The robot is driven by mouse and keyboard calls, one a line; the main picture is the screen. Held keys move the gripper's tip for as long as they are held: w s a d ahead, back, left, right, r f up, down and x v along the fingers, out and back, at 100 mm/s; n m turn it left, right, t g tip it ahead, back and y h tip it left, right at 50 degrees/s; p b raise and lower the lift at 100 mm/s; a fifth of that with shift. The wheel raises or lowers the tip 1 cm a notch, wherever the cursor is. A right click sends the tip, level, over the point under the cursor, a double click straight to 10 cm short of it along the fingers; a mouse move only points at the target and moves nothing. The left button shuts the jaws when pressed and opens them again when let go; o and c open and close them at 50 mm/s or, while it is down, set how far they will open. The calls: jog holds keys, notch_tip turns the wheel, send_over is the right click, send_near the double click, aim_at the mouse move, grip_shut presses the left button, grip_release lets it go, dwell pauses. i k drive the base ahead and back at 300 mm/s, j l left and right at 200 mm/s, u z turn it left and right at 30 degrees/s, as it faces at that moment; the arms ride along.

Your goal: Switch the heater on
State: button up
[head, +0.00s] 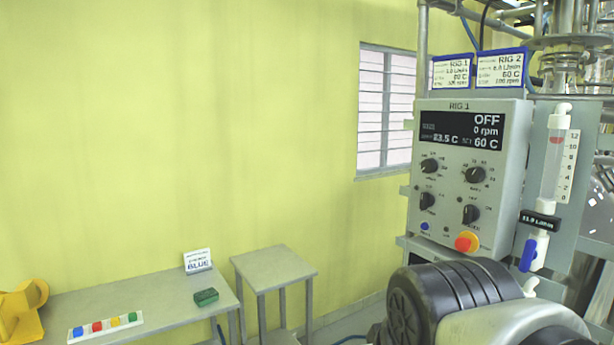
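The RIG 1 control box (462,222) hangs on the rig frame at the right of the head view. Its dark display (462,132) reads OFF, 0 rpm, about 23.5 C and set 60 C. Below it are several black knobs, including an upper left one (429,166), an upper right one (475,175), a lower left one (427,200) and a lower right one (471,214). Their labels are too small to read, so I cannot tell which is the heater's. My arm shows at the bottom right, but my gripper is out of view.
A red button on yellow (466,242) and a blue button (425,226) sit low on the box. A flow meter (555,160) with a blue-handled valve (528,255) stands right of it. A table (150,300) and a small stand (273,268) are at the left.

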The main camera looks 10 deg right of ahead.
aim_at(471, 214)
jog(key=z, duration=1.05)
